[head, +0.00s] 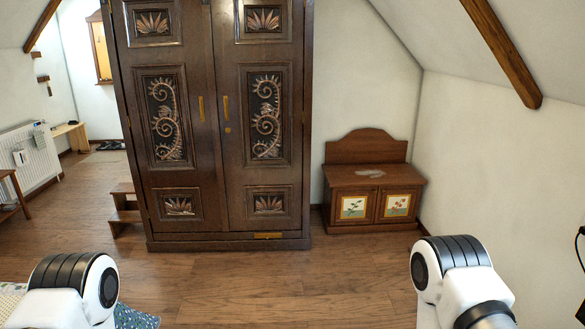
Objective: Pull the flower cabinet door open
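The flower cabinet (367,177) is a low brown wooden cabinet with a raised, curved back, standing against the wall right of the armoire. Its front has two doors, each with a pale panel painted with flowers: a left door (353,207) and a right door (397,205). Both doors look shut. A small greyish patch or flat item lies on its top. Parts of my two arms show at the bottom left and bottom right, well short of the cabinet. Neither of my grippers shows in the head view.
A tall dark carved armoire (218,120) with brass handles stands left of the cabinet, its doors shut. Small wooden steps (124,212) are at its left. A white radiator (30,158) is at far left. The wooden floor (290,283) before the cabinet is clear.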

